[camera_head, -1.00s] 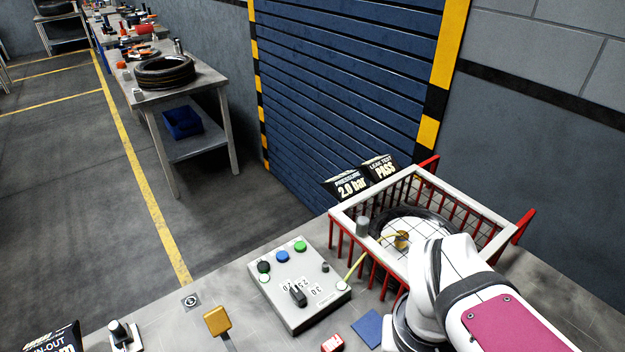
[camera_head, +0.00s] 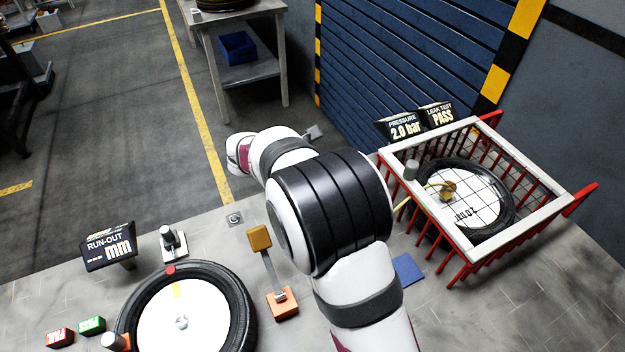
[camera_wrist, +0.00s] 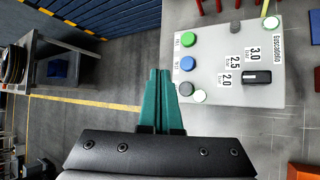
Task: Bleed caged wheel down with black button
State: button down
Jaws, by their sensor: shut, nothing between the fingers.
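The caged wheel (camera_head: 505,215), a black tyre with a white disc, lies in the red-barred cage (camera_head: 548,212) at right in the head view. A brass-coloured fitting (camera_head: 448,187) with a yellow hose sits on it. The pressure sign (camera_head: 404,128) reads 2.0 bar. In the wrist view the grey control box (camera_wrist: 225,50) carries the black button (camera_wrist: 186,89), a blue button (camera_wrist: 187,64) and a green button (camera_wrist: 189,40). My gripper (camera_wrist: 164,72) is shut and empty, its green fingertips just left of the blue and black buttons. My arm hides the box in the head view.
A black selector knob (camera_wrist: 257,77) stands beside labels 2.0, 2.5 and 3.0. A leak test sign (camera_head: 440,115) reads PASS. Another wheel (camera_head: 245,305), a run-out sign (camera_head: 108,246) and an orange-ended lever (camera_head: 259,238) occupy the bench at left.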

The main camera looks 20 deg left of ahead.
jog(key=shift+a+f, duration=0.15)
jog(key=shift+a, duration=0.3)
jog(key=shift+f, duration=4.4)
jog(key=shift+f, duration=0.4)
jog(key=shift+f, duration=0.55)
dwell(2.2)
